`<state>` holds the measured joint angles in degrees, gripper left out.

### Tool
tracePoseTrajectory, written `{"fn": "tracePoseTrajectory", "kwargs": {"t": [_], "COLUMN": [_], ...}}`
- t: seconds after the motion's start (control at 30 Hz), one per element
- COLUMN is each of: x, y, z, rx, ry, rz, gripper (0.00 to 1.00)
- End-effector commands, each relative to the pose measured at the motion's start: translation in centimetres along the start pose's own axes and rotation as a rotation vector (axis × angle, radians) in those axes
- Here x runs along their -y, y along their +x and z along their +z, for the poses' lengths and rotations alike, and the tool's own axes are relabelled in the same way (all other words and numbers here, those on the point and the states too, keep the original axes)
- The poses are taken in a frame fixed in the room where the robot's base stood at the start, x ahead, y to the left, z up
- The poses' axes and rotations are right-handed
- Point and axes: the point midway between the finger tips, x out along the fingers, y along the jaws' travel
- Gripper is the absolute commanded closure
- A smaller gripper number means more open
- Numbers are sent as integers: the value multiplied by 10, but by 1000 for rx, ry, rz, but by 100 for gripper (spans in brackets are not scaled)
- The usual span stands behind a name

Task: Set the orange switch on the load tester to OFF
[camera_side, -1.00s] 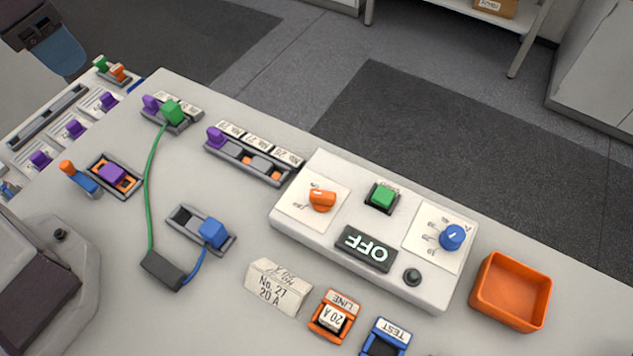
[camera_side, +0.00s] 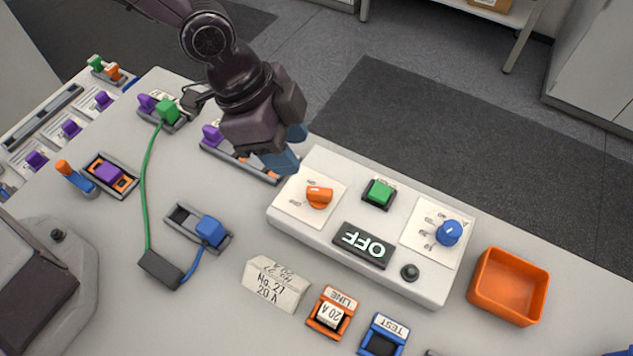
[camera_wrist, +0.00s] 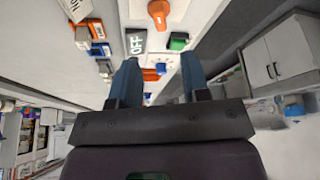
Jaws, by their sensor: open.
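The orange switch (camera_side: 319,196) is a knob on a white label plate at the left end of the pale load tester (camera_side: 292,222). Its small lettering is too blurred to read. The dark display (camera_side: 362,245) reads OFF, upside down in the side view. My gripper (camera_side: 288,148) is open and empty, above and behind the tester's left end, apart from the switch. In the wrist view, its blue fingers (camera_wrist: 160,64) are spread, and the switch (camera_wrist: 158,12) shows at the top, beyond and between them.
The tester also carries a green button (camera_side: 379,193), a blue knob (camera_side: 448,233) and a small dark button (camera_side: 410,272). An orange bin (camera_side: 509,287) stands to its right. A grey holder with purple and orange parts (camera_side: 212,136) lies under my gripper. A green cable (camera_side: 148,190) runs at left.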

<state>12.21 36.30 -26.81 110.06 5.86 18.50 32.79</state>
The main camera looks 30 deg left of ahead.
Motion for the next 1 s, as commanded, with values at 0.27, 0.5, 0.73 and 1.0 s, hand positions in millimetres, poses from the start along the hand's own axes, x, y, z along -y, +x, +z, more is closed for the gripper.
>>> {"fn": "tracePoseTrajectory", "kwargs": {"t": [0.27, 0.5, 0.73, 1.0], "x": [-1, 0, 0, 0], "y": [61, 93, 100, 100], "z": [1, 0, 1, 1], "rx": [4, 2, 1, 1], "ry": [-2, -3, -3, -4], "rz": [4, 1, -1, 0], "gripper": [57, 57, 57, 78]}}
